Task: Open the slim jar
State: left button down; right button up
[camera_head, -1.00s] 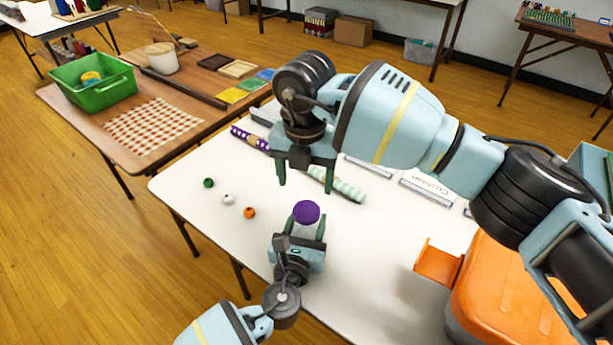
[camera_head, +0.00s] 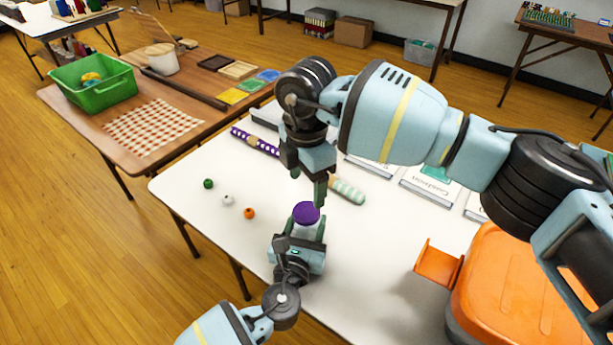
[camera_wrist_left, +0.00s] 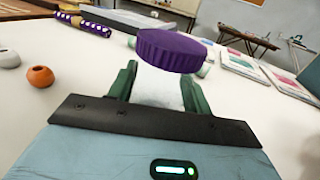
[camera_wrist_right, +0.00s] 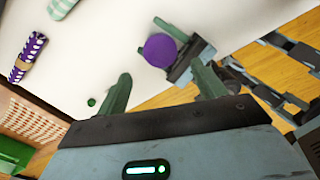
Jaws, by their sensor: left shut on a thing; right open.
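The slim jar (camera_head: 303,230) has a pale body and a purple ridged lid (camera_head: 306,212). It stands upright near the front of the white table, with its lid on. My left gripper (camera_head: 302,236) is shut around the jar body below the lid; the left wrist view shows the lid (camera_wrist_left: 172,50) above its green fingers. My right gripper (camera_head: 318,196) is open and empty, pointing down above and just beyond the lid. In the right wrist view the lid (camera_wrist_right: 160,50) appears past the fingertips, apart from them.
On the white table (camera_head: 215,235) are green (camera_head: 208,183), white (camera_head: 228,199) and orange (camera_head: 250,213) beads. A purple patterned roll (camera_head: 255,142), a mint striped roll (camera_head: 348,191) and boxed packs (camera_head: 430,184) lie behind. An orange bin part (camera_head: 438,264) is at the right.

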aim_at(306, 211)
notch_tip(306, 211, down, 7)
jog(key=shift+f, duration=0.2)
dwell(0.4)
